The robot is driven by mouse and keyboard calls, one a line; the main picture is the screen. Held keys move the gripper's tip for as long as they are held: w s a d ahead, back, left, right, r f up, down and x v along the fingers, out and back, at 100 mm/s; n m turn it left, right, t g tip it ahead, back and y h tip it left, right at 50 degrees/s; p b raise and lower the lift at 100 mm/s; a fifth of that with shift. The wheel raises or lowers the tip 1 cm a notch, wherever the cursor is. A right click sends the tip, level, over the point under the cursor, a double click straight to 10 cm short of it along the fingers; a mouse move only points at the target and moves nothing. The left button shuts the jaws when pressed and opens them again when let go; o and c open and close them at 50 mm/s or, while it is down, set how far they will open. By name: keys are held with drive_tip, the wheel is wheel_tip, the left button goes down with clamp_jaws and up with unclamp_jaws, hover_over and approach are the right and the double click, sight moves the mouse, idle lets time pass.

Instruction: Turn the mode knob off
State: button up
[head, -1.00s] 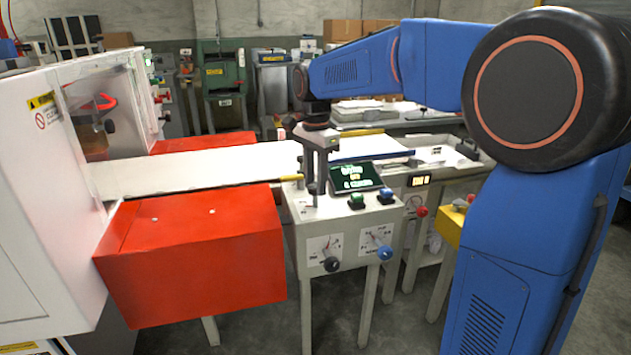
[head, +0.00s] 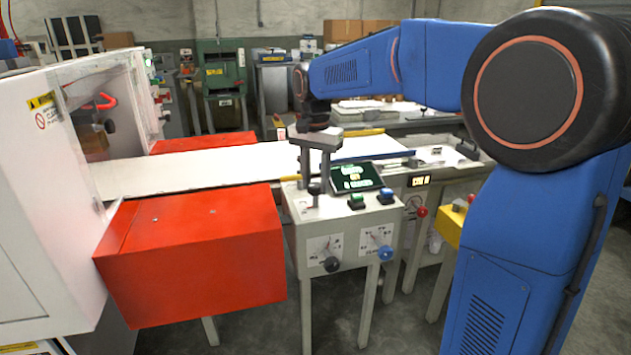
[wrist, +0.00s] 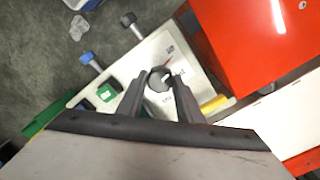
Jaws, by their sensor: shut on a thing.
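The dark round mode knob (wrist: 159,82) stands on the top face of the pale control box (head: 345,225). In the wrist view my gripper (wrist: 160,79) has one finger on each side of it, shut on it. A small red mark and faint lettering show on the panel beside the knob, too small to read. In the head view my gripper (head: 314,187) points down at the left part of the box top, and the knob (head: 314,188) is partly hidden between its fingers.
A black knob (head: 332,264) and a blue knob (head: 385,253) are on the box front. A green button (head: 357,197), a blue button (head: 386,193) and a dark display (head: 356,177) sit right of my gripper. A red housing (head: 205,250) is close at left.

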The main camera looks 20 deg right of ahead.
sight(316, 185)
drive_tip(key=o, duration=1)
drive_tip(key=shift+o, duration=0.2)
wheel_tip(316, 185, up, 18)
drive_tip(key=shift+f, duration=0.25)
drive_tip(key=s+d+f+n+t, duration=0.1)
drive_tip(key=s+d+f+n, duration=0.1)
drive_tip(key=s+f, duration=0.6)
drive_tip(key=s+d+f+n+t, duration=0.2)
drive_tip(key=s+d+f+n, duration=0.1)
drive_tip(key=s+f, duration=0.6)
drive_tip(key=s+d+f+n+t, duration=0.1)
drive_tip(key=s+d+f+n, duration=0.2)
drive_tip(key=s+f, duration=0.6)
drive_tip(key=s, duration=0.6)
drive_tip(key=shift+d+n+t, duration=0.15)
drive_tip(key=shift+n+t, duration=0.25)
